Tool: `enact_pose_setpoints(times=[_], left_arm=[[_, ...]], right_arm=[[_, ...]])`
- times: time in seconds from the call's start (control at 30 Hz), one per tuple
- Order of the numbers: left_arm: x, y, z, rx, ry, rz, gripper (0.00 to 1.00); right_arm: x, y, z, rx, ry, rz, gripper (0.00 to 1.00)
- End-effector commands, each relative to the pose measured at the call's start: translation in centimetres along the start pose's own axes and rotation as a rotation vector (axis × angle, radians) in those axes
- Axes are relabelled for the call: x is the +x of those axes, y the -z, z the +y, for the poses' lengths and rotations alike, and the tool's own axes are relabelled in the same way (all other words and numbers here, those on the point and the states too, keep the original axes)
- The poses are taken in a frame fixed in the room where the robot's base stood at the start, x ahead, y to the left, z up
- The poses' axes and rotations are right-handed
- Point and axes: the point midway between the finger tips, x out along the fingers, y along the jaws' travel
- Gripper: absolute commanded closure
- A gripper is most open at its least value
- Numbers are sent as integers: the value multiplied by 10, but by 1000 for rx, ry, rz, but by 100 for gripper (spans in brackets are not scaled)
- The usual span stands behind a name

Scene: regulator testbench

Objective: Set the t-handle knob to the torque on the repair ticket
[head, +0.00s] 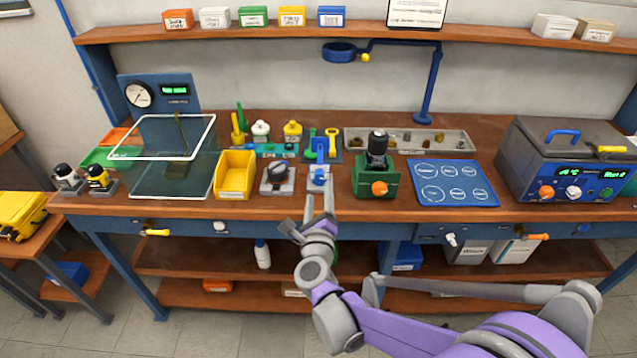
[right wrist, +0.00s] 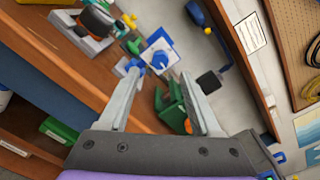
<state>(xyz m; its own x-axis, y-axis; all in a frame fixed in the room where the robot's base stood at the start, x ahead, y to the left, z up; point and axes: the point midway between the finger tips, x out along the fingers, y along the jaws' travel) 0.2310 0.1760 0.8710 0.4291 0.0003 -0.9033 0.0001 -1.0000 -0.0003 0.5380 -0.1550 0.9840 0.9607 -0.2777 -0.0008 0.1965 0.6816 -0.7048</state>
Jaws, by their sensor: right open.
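A blue T-handle knob (head: 319,172) stands on a small light-grey block near the bench's front edge. It also shows in the right wrist view (right wrist: 159,60), on a white square face, beyond and between the fingertips. My right gripper (head: 319,203) is open and empty, pointing at the knob from the front; I see no clear contact. It also shows in the right wrist view (right wrist: 160,76). A printed sheet (head: 416,12), perhaps the repair ticket, stands on the upper shelf; its text is too small to read. My left gripper is not in view.
Left of the knob is a black rotary knob on a grey base (head: 278,177), then a yellow bin (head: 235,174). To the right are a green stand (head: 362,186) with a black cylinder, a blue mat (head: 482,197) and a grey bench unit (head: 535,150).

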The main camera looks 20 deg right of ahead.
Motion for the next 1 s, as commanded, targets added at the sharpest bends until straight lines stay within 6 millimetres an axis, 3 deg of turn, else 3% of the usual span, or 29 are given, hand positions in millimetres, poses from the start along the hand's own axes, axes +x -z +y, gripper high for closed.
enact_pose_setpoints(times=[0.1,0.3,0.7,1.0], left_arm=[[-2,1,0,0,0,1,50],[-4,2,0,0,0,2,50],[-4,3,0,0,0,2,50],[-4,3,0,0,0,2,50]], right_arm=[[23,0,-1,-2,2,1,35],[48,0,0,-2,1,0,35],[56,0,0,-3,-1,-1,35],[55,0,0,-3,-1,-1,89]])
